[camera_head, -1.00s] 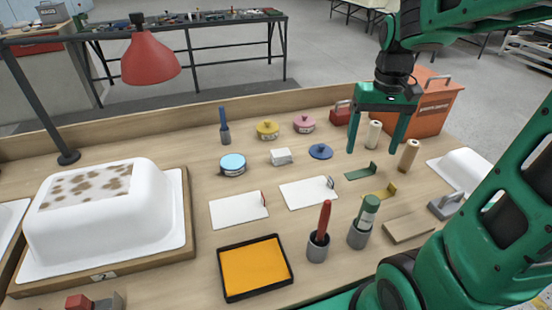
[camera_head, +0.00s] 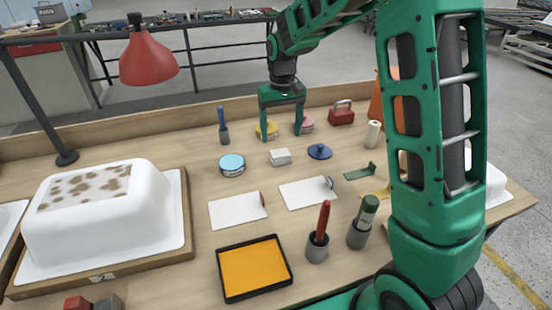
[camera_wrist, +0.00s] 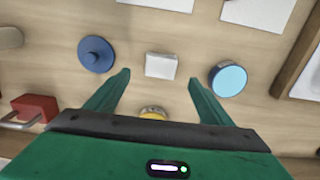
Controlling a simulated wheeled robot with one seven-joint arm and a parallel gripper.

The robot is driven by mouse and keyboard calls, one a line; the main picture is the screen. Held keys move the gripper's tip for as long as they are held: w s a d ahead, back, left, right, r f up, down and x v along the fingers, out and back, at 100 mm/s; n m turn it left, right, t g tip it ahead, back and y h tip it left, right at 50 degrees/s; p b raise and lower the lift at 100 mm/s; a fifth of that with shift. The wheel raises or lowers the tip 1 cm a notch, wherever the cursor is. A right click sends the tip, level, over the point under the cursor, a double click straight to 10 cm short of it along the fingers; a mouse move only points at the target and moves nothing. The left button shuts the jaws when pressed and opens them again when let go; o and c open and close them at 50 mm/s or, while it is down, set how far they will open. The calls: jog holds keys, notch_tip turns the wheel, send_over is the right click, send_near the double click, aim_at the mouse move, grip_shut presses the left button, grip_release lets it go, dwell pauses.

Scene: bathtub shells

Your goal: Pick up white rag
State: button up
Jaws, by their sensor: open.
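The white rag (camera_head: 280,157) is a small folded white block lying flat on the wooden workbench. In the wrist view, the rag (camera_wrist: 161,66) appears between the two fingertips and slightly beyond them. My gripper (camera_head: 281,137) is open and empty, pointing down above the bench, just behind the rag in the head view. In the wrist view my gripper (camera_wrist: 158,78) has its fingers spread wider than the rag. The fingers do not touch the rag.
A light blue tin (camera_head: 232,164) stands left of the rag and a dark blue lid (camera_head: 320,151) right of it. Yellow (camera_head: 266,129) and pink (camera_head: 304,125) lidded pots stand behind, near the fingers. White sheets (camera_head: 238,211) lie in front. A red lamp (camera_head: 148,60) hangs at left.

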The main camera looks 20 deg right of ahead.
aim_at(280, 152)
jog(key=shift+f, duration=4.25)
jog(key=c, duration=1.1)
